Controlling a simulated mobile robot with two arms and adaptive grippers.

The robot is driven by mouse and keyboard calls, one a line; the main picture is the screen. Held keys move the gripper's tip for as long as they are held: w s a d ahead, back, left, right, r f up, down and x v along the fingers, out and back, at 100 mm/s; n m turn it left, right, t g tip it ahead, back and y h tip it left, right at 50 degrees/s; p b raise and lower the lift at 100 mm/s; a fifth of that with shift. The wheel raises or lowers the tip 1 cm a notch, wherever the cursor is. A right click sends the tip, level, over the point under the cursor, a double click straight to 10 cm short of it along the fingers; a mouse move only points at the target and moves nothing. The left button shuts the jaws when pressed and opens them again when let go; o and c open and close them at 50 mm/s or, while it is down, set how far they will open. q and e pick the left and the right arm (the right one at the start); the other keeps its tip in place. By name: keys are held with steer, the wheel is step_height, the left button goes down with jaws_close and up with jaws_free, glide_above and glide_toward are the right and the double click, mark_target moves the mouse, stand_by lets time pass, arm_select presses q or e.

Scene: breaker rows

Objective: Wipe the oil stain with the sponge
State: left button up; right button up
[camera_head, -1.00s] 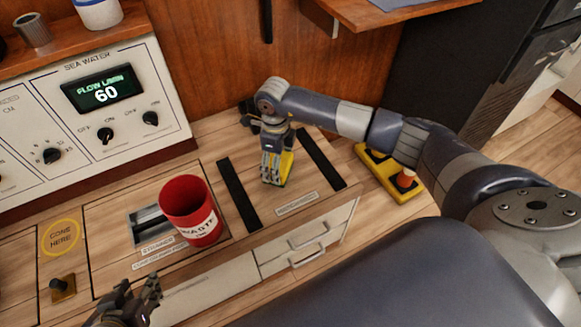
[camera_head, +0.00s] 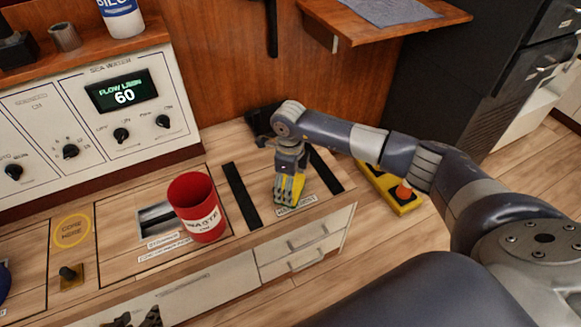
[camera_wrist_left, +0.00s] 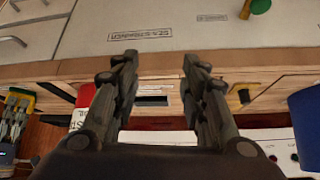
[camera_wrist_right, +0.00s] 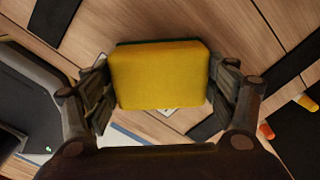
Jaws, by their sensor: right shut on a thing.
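The yellow sponge (camera_wrist_right: 158,75) with a green underside is held between the fingers of my right gripper (camera_wrist_right: 160,92). In the head view, my right gripper (camera_head: 287,200) and the sponge (camera_head: 298,190) are low over the worktop between two black strips, near the front label. I cannot tell whether the sponge touches the surface. No oil stain can be made out; the sponge and gripper hide the wood beneath them. My left gripper (camera_wrist_left: 160,80) is open and empty in the left wrist view. Only its tips (camera_head: 140,319) show at the bottom of the head view.
A red waste cup (camera_head: 197,208) stands left of the strips, beside a recessed slot (camera_head: 155,217). A control panel (camera_head: 90,120) rises at the back left. A yellow tray (camera_head: 400,204) with an orange-topped item lies right of the worktop. Drawers (camera_head: 307,246) face the front.

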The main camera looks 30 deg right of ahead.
steer(key=shift+w+r, duration=0.1)
steer(key=shift+w, duration=0.05)
steer(key=shift+w+r, duration=0.1)
steer(key=shift+r, duration=0.55)
steer(key=shift+r+p, duration=0.7)
steer(key=shift+r, duration=0.1)
arm_select(q)
steer(key=s+a+g+p, duration=0.2)
steer(key=s+a+g, duration=0.1)
steer(key=s, duration=0.4)
arm_select(e)
step_height(320, 180, up, 2)
steer(key=shift+d+r, duration=0.1)
steer(key=shift+r, duration=0.3)
steer(key=shift+r+p, duration=0.3)
steer(key=shift+r, duration=0.2)
arm_select(q)
steer(key=shift+g+y, duration=0.4)
steer(key=shift+s+a+p+x, duration=0.1)
steer(key=shift+s+a+x, duration=0.05)
steer(key=shift+x, duration=0.7)
steer(key=shift+s+a+p+x, duration=0.1)
steer(key=shift+a+x, duration=0.05)
steer(key=shift+x, duration=0.65)
steer(key=shift+s+a+p+x, duration=0.1)
steer(key=shift+s+a+x, duration=0.05)
steer(key=shift+x, duration=0.7)
arm_select(e)
steer(key=shift+r, duration=0.5)
